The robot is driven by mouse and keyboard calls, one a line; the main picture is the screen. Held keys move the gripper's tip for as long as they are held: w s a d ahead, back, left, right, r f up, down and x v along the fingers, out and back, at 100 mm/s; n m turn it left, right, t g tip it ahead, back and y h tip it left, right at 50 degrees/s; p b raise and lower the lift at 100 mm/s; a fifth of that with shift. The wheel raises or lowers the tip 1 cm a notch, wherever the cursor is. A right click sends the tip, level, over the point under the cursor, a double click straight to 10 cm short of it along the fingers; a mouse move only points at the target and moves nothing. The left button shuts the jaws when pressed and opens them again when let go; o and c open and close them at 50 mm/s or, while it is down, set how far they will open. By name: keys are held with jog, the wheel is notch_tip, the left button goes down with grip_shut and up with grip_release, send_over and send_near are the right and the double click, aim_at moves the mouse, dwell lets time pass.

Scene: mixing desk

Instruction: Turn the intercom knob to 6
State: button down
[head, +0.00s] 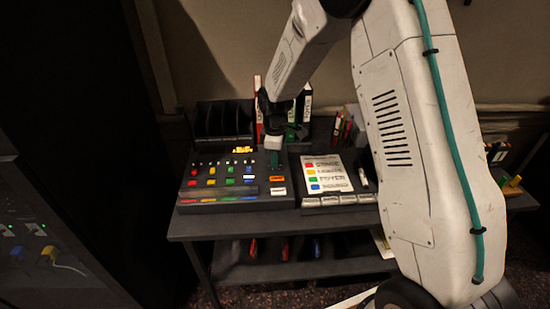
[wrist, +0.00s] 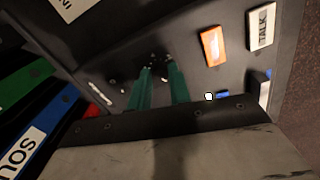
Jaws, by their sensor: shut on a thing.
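My gripper (head: 274,159) is at the upper right part of the mixing desk (head: 222,203), pointing down at its panel. Its two green fingers also show in the wrist view (wrist: 161,88), with their tips around a small dark knob (wrist: 155,65). The gripper is shut on this knob, which is mostly hidden by the tips. Small white marks lie around it on the panel, too small to read. An orange button (wrist: 213,46) and a white TALK button (wrist: 262,27) sit on the same panel. The knob's setting cannot be read.
Upright binders (head: 302,110) stand behind the desk. A label board with coloured squares (head: 326,174) lies just to the right. Rows of coloured buttons (head: 230,170) fill the panel left of my gripper. A lower shelf (head: 330,268) holds more items.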

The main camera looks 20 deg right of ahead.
jog(key=m, duration=1.4)
jog(key=shift+m, duration=0.3)
jog(key=m, duration=0.3)
jog(key=shift+m, duration=0.3)
jog(key=m, duration=0.3)
jog(key=shift+m, duration=0.4)
jog(key=m, duration=0.6)
jog(key=shift+m, duration=0.4)
jog(key=c, duration=1.3)
grip_release()
